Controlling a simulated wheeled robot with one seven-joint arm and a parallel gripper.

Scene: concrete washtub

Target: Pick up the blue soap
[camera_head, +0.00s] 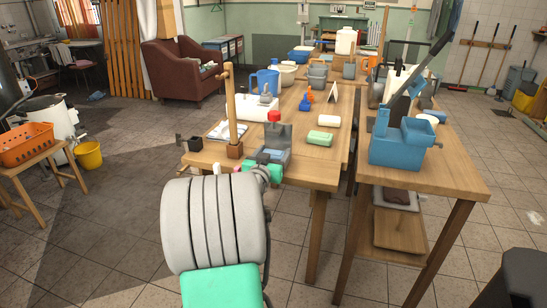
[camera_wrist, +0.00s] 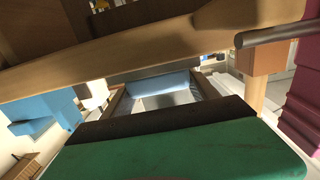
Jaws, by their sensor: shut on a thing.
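The blue soap (camera_wrist: 166,84) shows in the wrist view as a light blue bar between the two fingers. My gripper (camera_wrist: 160,95) is shut on it. In the head view my gripper (camera_head: 268,158) is at the near end of the wooden table, with a small blue patch (camera_head: 272,152) at its tip that looks like the soap. My own arm and wrist hide part of it. I cannot tell whether the soap touches the tabletop.
A second table with a blue machine (camera_head: 398,145) stands to the right.

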